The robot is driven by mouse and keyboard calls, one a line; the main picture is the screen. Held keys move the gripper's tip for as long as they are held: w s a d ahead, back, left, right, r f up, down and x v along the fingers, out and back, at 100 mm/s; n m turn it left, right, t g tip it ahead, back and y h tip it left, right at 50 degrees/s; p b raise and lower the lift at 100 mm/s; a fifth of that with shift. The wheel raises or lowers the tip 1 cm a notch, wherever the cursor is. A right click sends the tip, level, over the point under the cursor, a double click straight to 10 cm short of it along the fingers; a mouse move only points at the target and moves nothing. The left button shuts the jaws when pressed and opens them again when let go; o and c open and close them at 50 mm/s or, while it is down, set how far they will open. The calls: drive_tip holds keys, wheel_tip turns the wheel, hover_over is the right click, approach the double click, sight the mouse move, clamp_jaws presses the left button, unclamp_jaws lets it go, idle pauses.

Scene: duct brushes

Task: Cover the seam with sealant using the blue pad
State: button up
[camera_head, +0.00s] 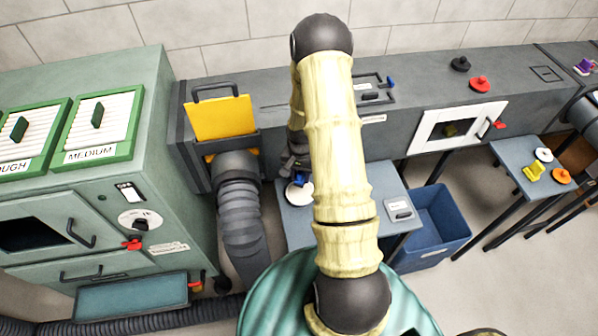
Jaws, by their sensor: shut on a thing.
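My gripper (296,168) points down beside my arm, over the left part of the small blue-grey table (344,211). It is shut on a small blue piece, apparently the blue pad (303,180). The pad is just above or touching a white round dish (293,196) on the table; I cannot tell which. My arm hides part of the dish and table. I cannot make out the sealant. A thin dark line on the top of the long grey duct (272,106) may be the seam, but this is unclear.
A yellow panel (220,118) stands in the duct's left end above a ribbed hose (243,215). A green cabinet (110,215) stands left. A blue bin (435,228) is right of the table.

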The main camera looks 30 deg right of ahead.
sight(301, 192)
drive_tip(key=shift+f, duration=0.1)
drive_tip(key=shift+f+b, duration=2.25)
drive_tip(key=shift+f, duration=0.7)
drive_tip(key=shift+f+b, duration=0.35)
drive_tip(key=shift+f, duration=0.2)
idle(0.3)
drive_tip(key=shift+r+p, duration=2.65)
drive_tip(key=shift+r, duration=0.95)
drive_tip(key=shift+f, duration=0.1)
